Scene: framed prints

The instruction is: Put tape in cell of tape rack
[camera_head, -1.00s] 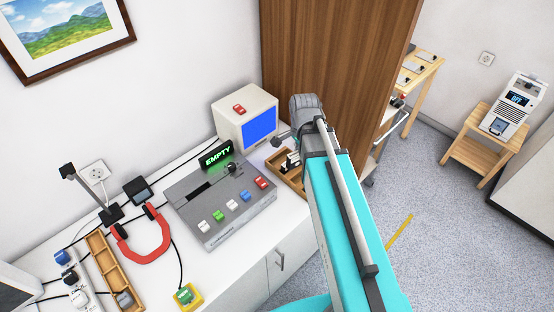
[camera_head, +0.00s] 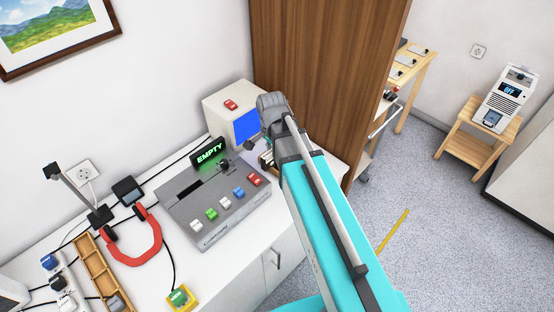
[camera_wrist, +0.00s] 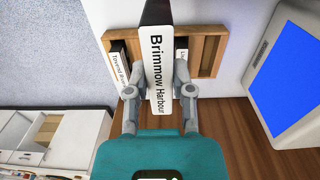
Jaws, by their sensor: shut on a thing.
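In the wrist view my gripper (camera_wrist: 157,92) is shut on a tape (camera_wrist: 161,65) with a white spine reading "Brimmow Harbour". The wooden tape rack (camera_wrist: 208,52) lies behind it. One white-labelled tape (camera_wrist: 119,72) stands in the rack left of the held tape, and another (camera_wrist: 181,52) to its right, partly covered. The held tape overlaps the rack's middle; I cannot tell whether its far end is inside a cell.
A monitor with a blue screen (camera_head: 247,126) stands close beside the rack. A grey console (camera_head: 215,205) with coloured buttons and an "EMPTY" sign (camera_head: 209,152) is to the left. A brown wooden panel (camera_head: 315,80) rises behind. Another compartmented wooden tray (camera_head: 88,262) lies far left.

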